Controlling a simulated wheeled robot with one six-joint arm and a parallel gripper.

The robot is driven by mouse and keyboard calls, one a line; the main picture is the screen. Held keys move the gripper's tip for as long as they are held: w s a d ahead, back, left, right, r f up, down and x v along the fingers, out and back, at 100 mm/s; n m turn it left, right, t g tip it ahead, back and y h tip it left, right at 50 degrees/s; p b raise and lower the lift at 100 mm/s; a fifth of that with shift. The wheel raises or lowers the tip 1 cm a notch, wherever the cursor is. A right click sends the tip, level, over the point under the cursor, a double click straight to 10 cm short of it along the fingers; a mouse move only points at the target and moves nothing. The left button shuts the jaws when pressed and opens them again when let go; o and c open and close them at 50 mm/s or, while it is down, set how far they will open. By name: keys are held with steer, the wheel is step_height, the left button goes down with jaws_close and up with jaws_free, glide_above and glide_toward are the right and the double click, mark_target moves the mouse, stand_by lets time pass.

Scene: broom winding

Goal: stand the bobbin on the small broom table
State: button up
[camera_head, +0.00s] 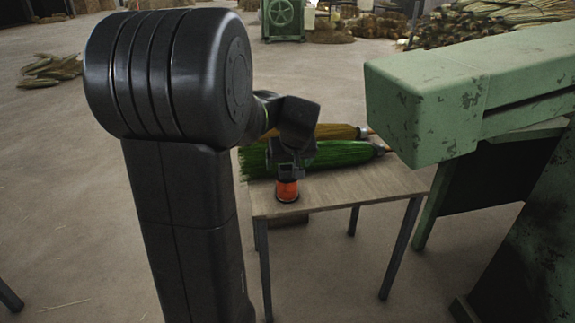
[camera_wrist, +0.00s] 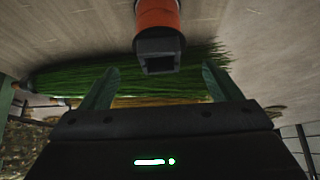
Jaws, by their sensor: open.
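The orange bobbin (camera_head: 287,191) stands upright on the small wooden broom table (camera_head: 335,193), near its front left corner. In the wrist view the bobbin (camera_wrist: 157,14) shows at the top centre, with a dark squarish end (camera_wrist: 159,55) toward me. My gripper (camera_head: 288,172) is directly above the bobbin in the head view, and its fingers are hard to make out there. In the wrist view my gripper (camera_wrist: 160,70) is open, its two fingers apart on either side of the bobbin's dark end, with gaps visible on both sides.
A green broom (camera_head: 340,154) and a tan broom (camera_head: 335,131) lie on the table just behind the bobbin. A green machine (camera_head: 420,105) overhangs the table's right side. Broom bundles (camera_head: 500,22) lie at the back right. The table's front right is bare.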

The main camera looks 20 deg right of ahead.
mark_target(287, 171)
steer(key=p+v, duration=0.1)
steer(key=v, duration=0.6)
steer(key=shift+s+r+p, duration=0.15)
steer(key=shift+r+p, duration=0.1)
steer(key=shift+p, duration=0.1)
steer(key=b+x, duration=0.4)
steer(key=x, duration=0.8)
steer(key=shift+a+f, duration=0.1)
steer(key=shift+f, duration=0.3)
step_height(287, 171, up, 5)
steer(key=shift+r+p, duration=0.1)
steer(key=shift+p, duration=1)
